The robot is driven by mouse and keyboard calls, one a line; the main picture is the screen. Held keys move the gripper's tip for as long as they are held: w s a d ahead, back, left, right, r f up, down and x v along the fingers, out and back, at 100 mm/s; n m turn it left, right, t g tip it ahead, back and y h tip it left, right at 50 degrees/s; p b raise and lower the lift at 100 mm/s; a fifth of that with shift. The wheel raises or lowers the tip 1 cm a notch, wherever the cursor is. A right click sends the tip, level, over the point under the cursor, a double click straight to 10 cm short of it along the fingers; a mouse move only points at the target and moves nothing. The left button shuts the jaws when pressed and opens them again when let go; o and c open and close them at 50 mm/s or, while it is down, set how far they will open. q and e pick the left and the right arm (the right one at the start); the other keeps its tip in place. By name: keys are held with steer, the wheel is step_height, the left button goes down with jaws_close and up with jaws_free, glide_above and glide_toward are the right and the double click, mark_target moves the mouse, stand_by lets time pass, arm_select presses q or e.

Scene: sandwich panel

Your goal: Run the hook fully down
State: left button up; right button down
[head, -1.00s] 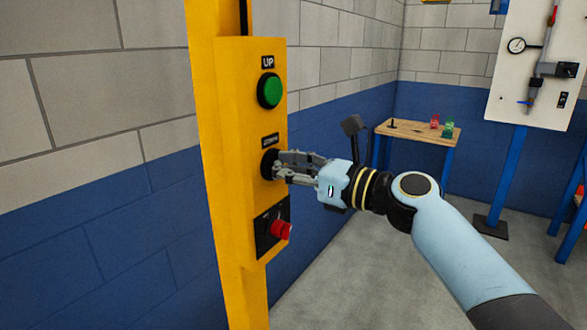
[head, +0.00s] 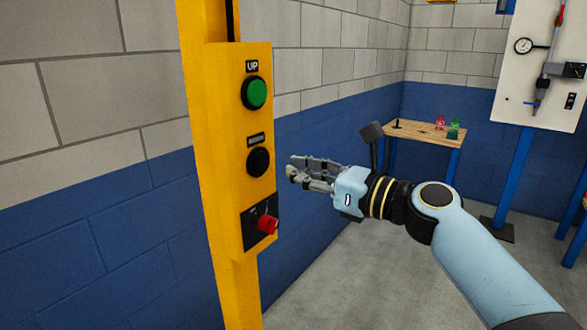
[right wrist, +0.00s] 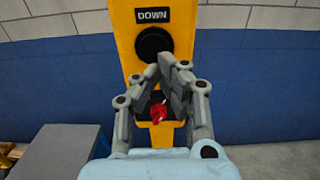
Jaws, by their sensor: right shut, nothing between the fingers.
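The yellow control panel (head: 231,120) stands upright on a yellow post. A green button (head: 254,93) labelled UP is at its top. The black button (head: 258,162) is below it; in the right wrist view this black button (right wrist: 154,42) has a DOWN label above it. A red knob (head: 267,224) on a black plate is at the bottom. My right gripper (head: 292,170) is shut and empty, to the right of the black button and apart from it. It also shows in the right wrist view (right wrist: 168,62), its tips just below the button. The hook and my left gripper are not in view.
A wooden-topped table (head: 428,135) with small red and green items stands behind. A white board (head: 545,65) with a gauge and pipe is at the right. A grey box (right wrist: 60,150) shows in the right wrist view. Floor between is clear.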

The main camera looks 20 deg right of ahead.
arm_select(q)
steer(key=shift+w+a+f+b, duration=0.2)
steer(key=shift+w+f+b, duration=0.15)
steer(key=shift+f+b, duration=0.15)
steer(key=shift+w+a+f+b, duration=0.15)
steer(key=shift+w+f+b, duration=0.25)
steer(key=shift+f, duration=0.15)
arm_select(e)
steer(key=v, duration=0.7)
steer(key=shift+s, duration=0.25)
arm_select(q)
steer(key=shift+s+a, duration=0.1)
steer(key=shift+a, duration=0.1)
arm_select(e)
steer(key=shift+d+f, duration=0.1)
